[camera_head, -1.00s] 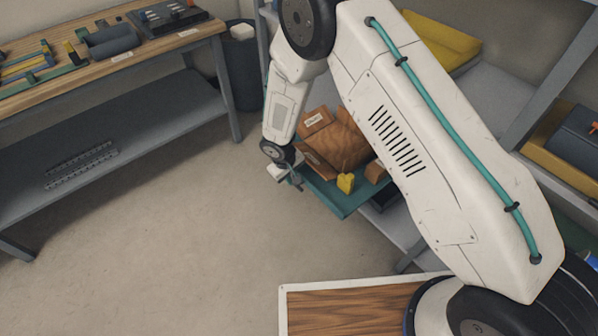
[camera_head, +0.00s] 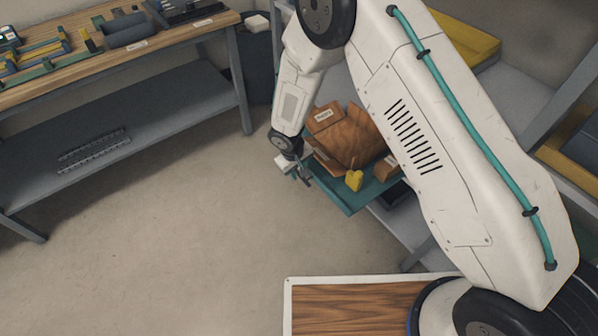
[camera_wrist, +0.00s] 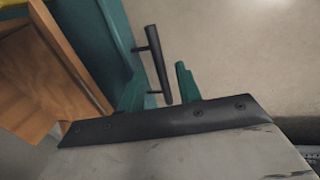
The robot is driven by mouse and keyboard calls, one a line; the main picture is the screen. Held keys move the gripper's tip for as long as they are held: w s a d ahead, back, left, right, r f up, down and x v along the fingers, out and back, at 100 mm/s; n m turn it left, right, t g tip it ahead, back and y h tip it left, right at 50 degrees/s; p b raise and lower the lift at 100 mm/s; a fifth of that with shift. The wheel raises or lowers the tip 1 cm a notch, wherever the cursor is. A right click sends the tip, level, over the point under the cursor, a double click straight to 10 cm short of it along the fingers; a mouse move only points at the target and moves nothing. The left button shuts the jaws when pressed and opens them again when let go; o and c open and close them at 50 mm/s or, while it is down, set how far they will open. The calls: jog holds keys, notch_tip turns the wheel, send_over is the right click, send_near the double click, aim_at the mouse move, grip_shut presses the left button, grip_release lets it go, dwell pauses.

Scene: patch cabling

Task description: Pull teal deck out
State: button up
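The teal deck (camera_head: 345,197) sticks out from the shelf unit with several items on it. Its teal edge (camera_wrist: 112,45) and black bar handle (camera_wrist: 156,58) show in the wrist view. My gripper (camera_head: 303,176) is at the deck's left, outer edge in the head view. In the wrist view, my gripper's (camera_wrist: 160,90) two teal fingers stand apart, with the lower end of the handle between them. A gap shows on the left of the handle, and a narrower one on the right. Contact cannot be told.
On the deck are a brown box (camera_head: 345,135), a yellow object (camera_head: 354,180) and a smaller brown block (camera_head: 386,168). A workbench (camera_head: 150,52) with a lower shelf stands at left. A wood-topped surface (camera_head: 350,308) is at the bottom. The floor between is clear.

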notch_tip(320, 180, up, 6)
jog(key=a, duration=0.1)
jog(key=shift+s+r, duration=0.2)
jog(key=shift+s, duration=0.2)
jog(key=s+d+r+m+g, duration=0.1)
jog(key=s+d+r, duration=0.45)
jog(key=r, duration=0.35)
jog(key=s+d+r+m+g, duration=0.1)
jog(key=s+d+r+g, duration=0.1)
jog(key=s+d+r, duration=0.55)
jog(key=s+d+r+m+g, duration=0.1)
jog(key=s+d+r, duration=0.25)
jog(key=r, duration=0.65)
jog(key=s+d+r+m+t+y, duration=0.1)
jog(key=s+d+r+m+t, duration=0.1)
jog(key=s+d+r, duration=0.3)
jog(key=s+d+r+m+t, duration=0.2)
jog(key=s+d+r, duration=0.3)
jog(key=s+r, duration=0.4)
jog(key=shift+s+d+r+y, duration=0.3)
jog(key=shift+s+r+y, duration=0.1)
jog(key=shift+s, duration=0.1)
